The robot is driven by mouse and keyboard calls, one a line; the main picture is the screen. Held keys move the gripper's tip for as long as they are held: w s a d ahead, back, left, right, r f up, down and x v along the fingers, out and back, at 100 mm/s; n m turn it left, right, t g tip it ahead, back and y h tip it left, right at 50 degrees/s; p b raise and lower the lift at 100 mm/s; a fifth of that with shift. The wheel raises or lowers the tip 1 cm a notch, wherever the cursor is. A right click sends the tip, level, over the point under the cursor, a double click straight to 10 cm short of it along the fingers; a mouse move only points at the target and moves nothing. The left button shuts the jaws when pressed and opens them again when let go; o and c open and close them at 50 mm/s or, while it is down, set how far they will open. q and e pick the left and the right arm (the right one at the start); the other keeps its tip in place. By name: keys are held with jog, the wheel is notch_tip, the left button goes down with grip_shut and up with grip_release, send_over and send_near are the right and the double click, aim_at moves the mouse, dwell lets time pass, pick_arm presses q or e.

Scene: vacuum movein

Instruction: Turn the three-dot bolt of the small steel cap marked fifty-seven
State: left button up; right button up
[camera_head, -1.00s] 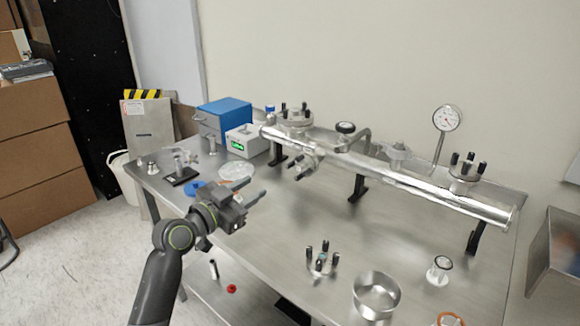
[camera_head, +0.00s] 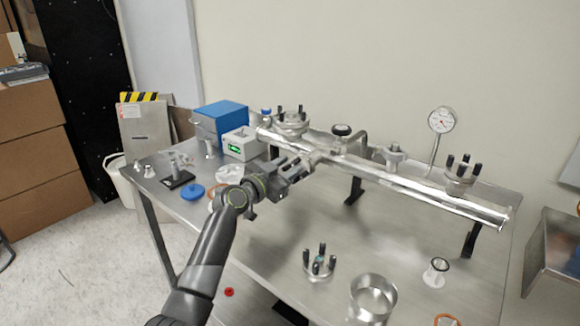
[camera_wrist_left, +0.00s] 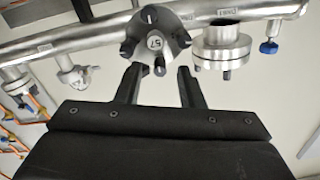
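The small steel cap marked 57 (camera_wrist_left: 155,40) sits on a stub of the long steel tube, at the top of the left wrist view. Several dark bolts stand around its face. Their dot marks are too small to read. One bolt (camera_wrist_left: 160,67) at the cap's lower edge lies between the tips of my left gripper (camera_wrist_left: 158,74), with a gap on each side. The gripper is open and empty. In the head view my left gripper (camera_head: 298,172) is at the front of the tube and mostly hides the cap. My right gripper is not in view.
The steel tube (camera_head: 420,190) runs across the table, with a flange (camera_wrist_left: 222,45) close right of the cap in the wrist view. A loose bolted cap (camera_head: 319,266), a steel ring (camera_head: 373,298) and a blue disc (camera_head: 192,192) lie on the table.

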pick_arm(q)
jog(key=shift+w+d, duration=0.4)
jog(key=shift+w, duration=0.15)
grip_shut()
jog(key=n, duration=0.3)
jog(key=shift+b, duration=0.4)
jog(key=shift+n, duration=2)
